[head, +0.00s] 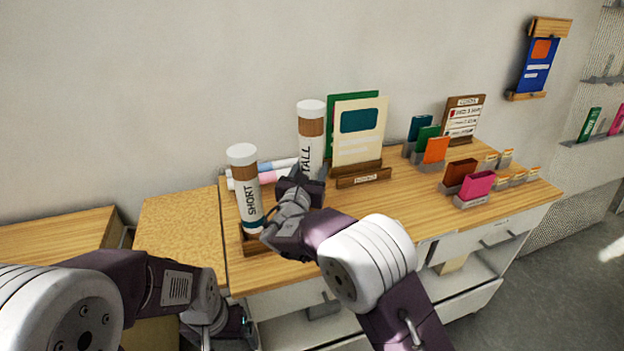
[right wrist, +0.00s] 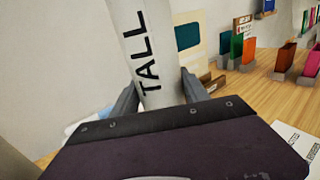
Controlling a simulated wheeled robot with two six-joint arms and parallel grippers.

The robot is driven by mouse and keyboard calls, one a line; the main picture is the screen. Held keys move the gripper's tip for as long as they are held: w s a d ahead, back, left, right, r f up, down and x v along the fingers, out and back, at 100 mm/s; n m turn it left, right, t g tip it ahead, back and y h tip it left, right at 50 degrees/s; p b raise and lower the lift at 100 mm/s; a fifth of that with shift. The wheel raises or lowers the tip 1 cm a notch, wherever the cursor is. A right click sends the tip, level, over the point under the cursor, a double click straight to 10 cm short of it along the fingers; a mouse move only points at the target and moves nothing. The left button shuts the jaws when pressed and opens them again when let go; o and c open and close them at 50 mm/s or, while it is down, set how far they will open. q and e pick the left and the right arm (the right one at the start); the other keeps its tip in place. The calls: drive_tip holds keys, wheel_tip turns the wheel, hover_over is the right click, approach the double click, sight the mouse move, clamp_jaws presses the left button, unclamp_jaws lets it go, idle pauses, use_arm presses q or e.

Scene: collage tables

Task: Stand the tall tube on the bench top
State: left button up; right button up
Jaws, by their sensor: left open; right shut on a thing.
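The tall tube (head: 311,124), white with a brown band, a white cap and the word TALL, is upright over the back of the bench top (head: 330,208). My right gripper (head: 304,180) is shut on its lower part. In the right wrist view, the tall tube (right wrist: 146,45) rises between the two fingers of my right gripper (right wrist: 160,92). Its lower end is hidden, so I cannot tell whether it touches the bench. My left gripper (head: 236,326) is open and empty, low in front of the bench and partly hidden by its arm.
The short tube (head: 245,180) stands upright in a wooden holder (head: 255,243), left of my right gripper. Rolled sheets (head: 273,165) lie behind it. A card stand (head: 362,178) is close right of the tall tube. Coloured cards in grey holders (head: 474,200) occupy the right side.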

wheel_tip(320, 180, down, 4)
drive_tip(key=shift+w+f, duration=0.1)
idle(0.4)
drive_tip(key=o, duration=1.5)
drive_tip(key=b+v, duration=0.1)
drive_tip(key=v, duration=1.1)
drive_tip(key=shift+b, duration=0.35)
